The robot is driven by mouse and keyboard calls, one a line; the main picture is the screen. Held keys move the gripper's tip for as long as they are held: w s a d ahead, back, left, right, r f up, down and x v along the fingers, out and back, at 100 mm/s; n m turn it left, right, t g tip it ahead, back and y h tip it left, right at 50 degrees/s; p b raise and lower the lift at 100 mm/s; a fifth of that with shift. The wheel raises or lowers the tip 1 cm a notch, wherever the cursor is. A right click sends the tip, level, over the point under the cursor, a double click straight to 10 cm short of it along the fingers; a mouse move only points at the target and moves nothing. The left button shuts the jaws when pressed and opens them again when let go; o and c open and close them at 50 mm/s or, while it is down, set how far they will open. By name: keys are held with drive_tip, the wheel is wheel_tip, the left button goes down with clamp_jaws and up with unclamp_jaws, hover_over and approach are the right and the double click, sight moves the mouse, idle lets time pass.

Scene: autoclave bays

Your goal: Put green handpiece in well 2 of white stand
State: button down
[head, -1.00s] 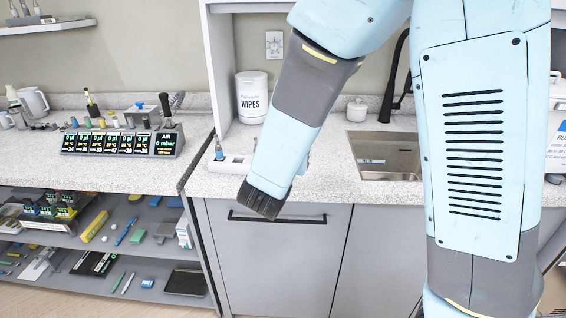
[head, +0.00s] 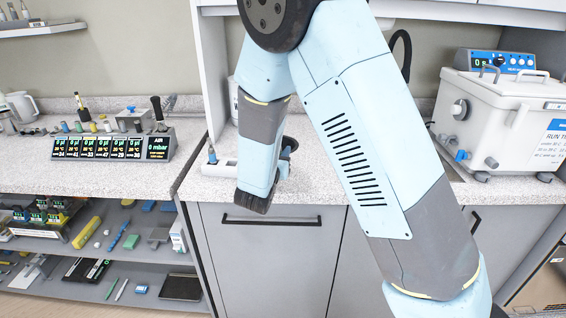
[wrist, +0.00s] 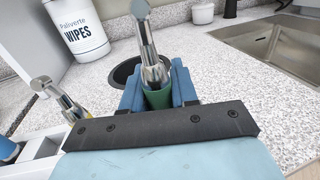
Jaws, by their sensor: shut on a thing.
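In the wrist view my gripper (wrist: 158,88) is shut on the green handpiece (wrist: 156,97). Its green grip sits between the blue fingers and its bare metal neck and head point up and away. The white stand (wrist: 38,148) is at the left of that view, beside my gripper and apart from it. A yellow-banded handpiece (wrist: 70,108) and a blue one (wrist: 8,150) stand in it. In the head view part of the white stand (head: 224,168) shows left of my forearm, which hides the rest. The well numbers cannot be read.
A dark round cup (wrist: 126,72) stands just behind my fingers. A white wipes tub (wrist: 76,28) is behind the stand. A sink (wrist: 285,48) lies to the right, with bare speckled counter (wrist: 225,90) before it. A white water bath (head: 505,120) stands at the far right.

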drive_tip(key=shift+w+f, duration=0.2)
drive_tip(key=shift+f, duration=1.6)
drive_tip(key=shift+s+f, duration=0.1)
drive_tip(key=shift+f, duration=0.2)
